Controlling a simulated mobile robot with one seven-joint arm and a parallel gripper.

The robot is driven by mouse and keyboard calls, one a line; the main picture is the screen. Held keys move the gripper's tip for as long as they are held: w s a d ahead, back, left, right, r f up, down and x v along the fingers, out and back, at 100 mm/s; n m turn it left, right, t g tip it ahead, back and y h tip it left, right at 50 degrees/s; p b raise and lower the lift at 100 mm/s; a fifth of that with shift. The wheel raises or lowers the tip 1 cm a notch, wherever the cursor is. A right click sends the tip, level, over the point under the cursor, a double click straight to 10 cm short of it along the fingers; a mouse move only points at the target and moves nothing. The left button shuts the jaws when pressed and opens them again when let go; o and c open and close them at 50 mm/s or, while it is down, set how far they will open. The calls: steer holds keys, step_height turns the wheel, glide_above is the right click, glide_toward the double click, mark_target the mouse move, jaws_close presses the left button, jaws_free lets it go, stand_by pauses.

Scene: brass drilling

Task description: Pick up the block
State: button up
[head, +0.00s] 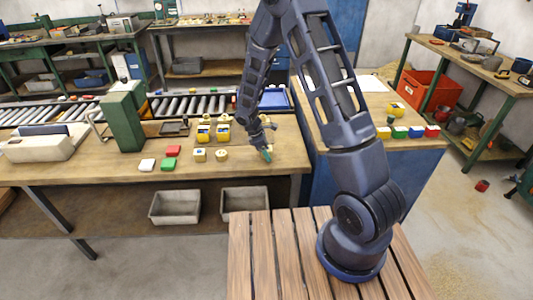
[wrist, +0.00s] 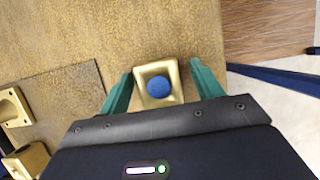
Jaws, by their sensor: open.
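In the wrist view a brass block (wrist: 145,93) with a round blue centre (wrist: 158,85) sits on the worn bench top. My gripper (wrist: 161,72) is open, with one teal finger on each side of this block. The block stands between the fingers, and I cannot tell whether either finger touches it. In the head view my gripper (head: 267,154) is low over the right end of the wooden bench and largely hides the block there.
On the bench (head: 105,173) left of my gripper are brass pieces (head: 199,155), a red block (head: 173,151), a green block (head: 168,164) and a white block (head: 147,165). A green upright fixture (head: 122,122) stands farther left. Several coloured blocks (head: 399,132) line the right bench.

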steer(key=shift+c, duration=0.4)
jaws_close()
steer(key=shift+r, duration=0.1)
